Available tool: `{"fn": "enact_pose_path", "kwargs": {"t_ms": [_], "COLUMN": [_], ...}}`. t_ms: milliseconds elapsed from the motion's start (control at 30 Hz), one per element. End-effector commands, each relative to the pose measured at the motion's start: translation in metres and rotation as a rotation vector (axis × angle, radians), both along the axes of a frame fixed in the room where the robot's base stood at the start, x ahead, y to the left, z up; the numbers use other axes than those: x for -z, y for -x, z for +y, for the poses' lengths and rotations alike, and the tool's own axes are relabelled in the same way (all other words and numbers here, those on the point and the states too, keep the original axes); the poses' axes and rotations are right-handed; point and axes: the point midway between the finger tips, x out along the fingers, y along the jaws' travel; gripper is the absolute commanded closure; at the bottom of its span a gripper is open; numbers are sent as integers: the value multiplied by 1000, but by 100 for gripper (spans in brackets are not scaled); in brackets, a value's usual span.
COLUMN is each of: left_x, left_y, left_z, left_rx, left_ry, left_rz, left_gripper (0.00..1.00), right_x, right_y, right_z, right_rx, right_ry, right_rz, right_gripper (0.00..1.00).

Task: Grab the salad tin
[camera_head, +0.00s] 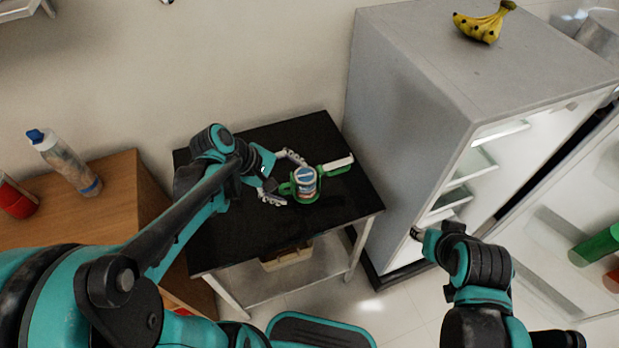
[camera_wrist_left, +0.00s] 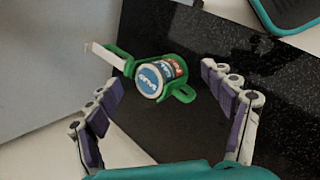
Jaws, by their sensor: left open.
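The salad tin (camera_head: 306,183) is a small can with a blue and white face, near the right part of the black tabletop (camera_head: 240,240). In the left wrist view the tin (camera_wrist_left: 151,80) lies between the fingers, just ahead of them. A green holder-like item (camera_head: 328,169) with a white strip is around or against the tin; I cannot tell which. It also shows in the left wrist view (camera_wrist_left: 122,62). My left gripper (camera_head: 283,178) is open, its fingers spread either side of the tin, with no clear contact. My right gripper (camera_head: 418,234) is at the right, its fingers mostly hidden.
A grey fridge (camera_head: 400,130) with its door open stands right of the table, with bananas (camera_head: 483,25) on top. A wooden cabinet (camera_head: 110,185) at left holds a bottle (camera_head: 68,165) and a red item (camera_head: 15,199). The back of the black table is clear.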

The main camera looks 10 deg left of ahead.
Motion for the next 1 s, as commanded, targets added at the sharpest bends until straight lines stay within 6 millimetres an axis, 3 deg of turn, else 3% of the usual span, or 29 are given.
{"fn": "enact_pose_path", "kwargs": {"t_ms": [33, 200, 400, 567, 1000], "left_x": [6, 24, 42, 50, 68], "left_y": [-14, -41, -51, -50, -69], "left_z": [6, 22, 43, 51, 9], "left_rx": [-70, -268, -381, -409, -411], "left_ry": [94, 430, 704, 805, 822], "left_rz": [52, 253, 438, 512, 530], "left_gripper": [18, 18, 18, 18, 18], "right_x": [-1, -2, -3, -3, 16], "right_y": [0, 0, 0, 0, 0], "right_z": [0, 0, 0, 0, 0], "right_rx": [0, 0, 0, 0, 0], "right_ry": [0, 0, 0, 0, 0], "right_rz": [0, 0, 0, 0, 0], "right_gripper": [60, 60, 60, 60, 60]}}
